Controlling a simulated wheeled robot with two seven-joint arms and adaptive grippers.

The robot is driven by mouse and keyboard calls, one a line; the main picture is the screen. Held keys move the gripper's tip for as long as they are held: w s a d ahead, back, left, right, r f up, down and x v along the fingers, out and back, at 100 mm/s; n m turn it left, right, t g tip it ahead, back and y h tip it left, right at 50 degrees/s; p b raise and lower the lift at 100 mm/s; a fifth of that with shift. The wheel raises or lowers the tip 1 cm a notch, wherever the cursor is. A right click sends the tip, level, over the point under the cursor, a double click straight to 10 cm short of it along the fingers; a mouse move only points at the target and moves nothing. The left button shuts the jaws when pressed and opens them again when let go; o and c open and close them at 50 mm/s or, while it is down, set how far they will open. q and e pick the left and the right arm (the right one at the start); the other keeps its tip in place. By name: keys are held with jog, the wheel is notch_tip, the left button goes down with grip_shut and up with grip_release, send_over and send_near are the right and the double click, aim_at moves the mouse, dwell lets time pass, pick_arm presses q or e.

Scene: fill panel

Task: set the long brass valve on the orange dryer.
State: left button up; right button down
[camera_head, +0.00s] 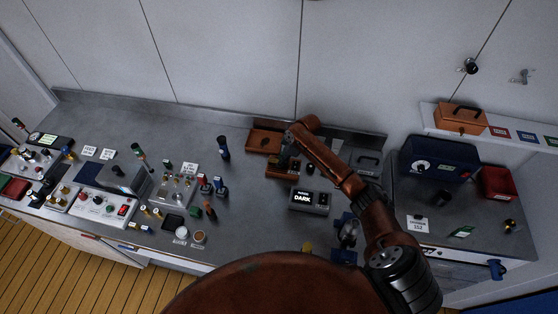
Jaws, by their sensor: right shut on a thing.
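My right gripper (287,152) is over the back middle of the bench, small and dark at the end of my brown arm. It is shut on a narrow thing that appears to be the long brass valve; the gripper and arm mostly hide it. Right under it is a low orange-brown block (274,171), which appears to be the orange dryer. I cannot tell whether the held thing touches the block. My left gripper is not in view.
A grey box reading DARK (308,199) stands just in front of the block. An orange-brown tray (262,137) lies behind it. A blue-topped fitting (223,148) and several small fittings stand left. A dark blue case (437,160) is right, below a shelf with an orange box (460,119).

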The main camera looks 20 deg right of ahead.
jog(key=shift+f, duration=0.1)
jog(key=c, duration=1.7)
grip_release()
jog(key=b+v, duration=0.1)
jog(key=v, duration=1.1)
